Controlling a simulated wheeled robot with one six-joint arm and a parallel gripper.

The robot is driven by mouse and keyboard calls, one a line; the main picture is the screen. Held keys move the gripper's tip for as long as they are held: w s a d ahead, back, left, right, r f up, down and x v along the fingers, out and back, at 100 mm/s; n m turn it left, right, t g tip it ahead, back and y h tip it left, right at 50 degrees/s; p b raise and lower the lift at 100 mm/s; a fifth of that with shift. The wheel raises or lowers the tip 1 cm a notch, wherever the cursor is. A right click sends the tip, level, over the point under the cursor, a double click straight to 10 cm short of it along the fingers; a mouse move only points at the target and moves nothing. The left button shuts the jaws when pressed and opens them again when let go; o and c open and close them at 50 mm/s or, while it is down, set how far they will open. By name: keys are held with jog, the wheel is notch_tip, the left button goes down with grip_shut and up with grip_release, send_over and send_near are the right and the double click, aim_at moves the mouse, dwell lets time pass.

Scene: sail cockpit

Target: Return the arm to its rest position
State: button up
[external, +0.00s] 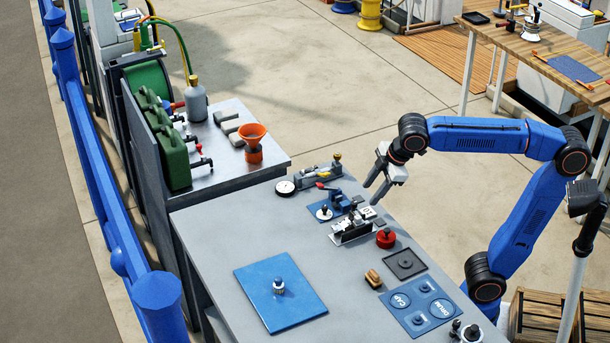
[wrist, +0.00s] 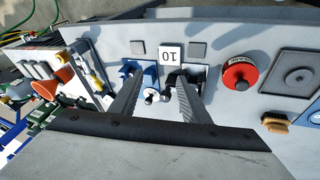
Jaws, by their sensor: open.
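My blue arm (external: 478,137) reaches left from its base at the right side of the grey workbench (external: 215,235). My gripper (external: 377,184) is in the air above the back right part of the bench, fingers pointing down. In the wrist view my gripper (wrist: 157,98) shows two separated grey fingers with nothing held between them. Below lies a small fixture (external: 352,225) with a white plate marked 10 (wrist: 171,54). Beside it is a blue clamp-like part (external: 337,202). The fingers look apart from these parts, though the exact height is hard to tell.
A red round knob (external: 385,238), a dark square pad (external: 405,264), a tan block (external: 373,278) and a blue labelled panel (external: 418,306) lie along the bench's right side. A blue plate (external: 279,297) with a small knob lies in front. An orange funnel (external: 253,137) stands on the left bench.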

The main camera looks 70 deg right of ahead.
jog(key=s+d+f+m+t+h, duration=0.1)
jog(key=s+d+f+m, duration=0.4)
jog(key=s+d+f, duration=0.6)
jog(key=s+a+f+m+y, duration=0.1)
jog(key=s+a+f, duration=0.3)
jog(key=s+f, duration=0.4)
jog(key=shift+s+f+m+g, duration=0.35)
jog(key=shift+s+m+g, duration=0.05)
jog(key=shift+s, duration=0.25)
